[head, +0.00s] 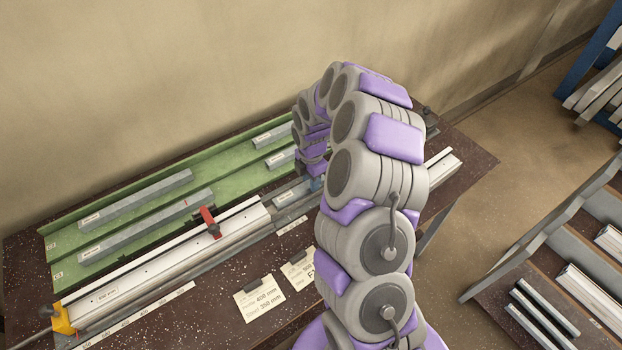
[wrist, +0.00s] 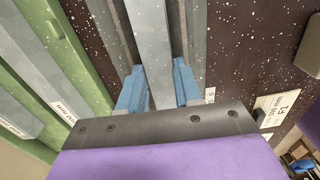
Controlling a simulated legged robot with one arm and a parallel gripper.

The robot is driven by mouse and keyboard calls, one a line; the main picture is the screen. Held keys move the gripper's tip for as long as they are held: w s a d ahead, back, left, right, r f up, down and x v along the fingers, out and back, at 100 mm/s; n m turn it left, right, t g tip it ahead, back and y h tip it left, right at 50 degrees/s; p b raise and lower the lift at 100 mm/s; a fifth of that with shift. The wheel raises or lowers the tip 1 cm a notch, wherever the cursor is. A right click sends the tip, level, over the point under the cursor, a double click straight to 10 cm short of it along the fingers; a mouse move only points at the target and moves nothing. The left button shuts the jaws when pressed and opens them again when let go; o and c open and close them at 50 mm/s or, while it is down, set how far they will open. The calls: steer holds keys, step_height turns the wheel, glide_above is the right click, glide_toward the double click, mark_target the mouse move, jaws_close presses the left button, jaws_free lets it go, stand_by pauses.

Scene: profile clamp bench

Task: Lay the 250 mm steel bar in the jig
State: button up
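A grey steel bar (wrist: 152,45) runs between the two blue fingers of my gripper (wrist: 160,88) in the wrist view. The fingers sit against its two sides, with no clear gap. Its length label is not visible there. In the head view my gripper (head: 316,184) is low over the right part of the jig, largely hidden behind my arm. The jig (head: 165,262) is a long pale profile rail along the bench, with a yellow end stop (head: 64,318) at left and a red clamp (head: 210,221) on it. In the wrist view grey rails flank the bar; whether it rests on the bottom is unclear.
A green rack (head: 117,237) behind the jig holds several grey bars, long ones (head: 135,200) at left and short ones (head: 272,134) at right. Paper notes (head: 259,298) lie on the speckled bench in front. A shelf with profiles (head: 590,290) stands at right.

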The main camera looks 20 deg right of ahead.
steer(key=shift+o, duration=0.2)
steer(key=shift+w+r, duration=0.15)
steer(key=shift+r, duration=0.25)
step_height(320, 180, up, 17)
steer(key=p, duration=0.3)
steer(key=shift+f+p, duration=0.15)
steer(key=shift+p, duration=0.15)
steer(key=s+a+r+m, duration=0.4)
steer(key=s+a, duration=0.1)
steer(key=s, duration=0.3)
steer(key=s+a+r+m, duration=0.3)
steer(key=s+a+r, duration=0.2)
steer(key=s, duration=0.2)
steer(key=s+a+m+g, duration=0.1)
steer(key=s+m, duration=1.2)
steer(key=s, duration=0.9)
steer(key=shift+s+f+g, duration=0.15)
steer(key=shift+f+g, duration=0.05)
steer(key=shift+g, duration=0.2)
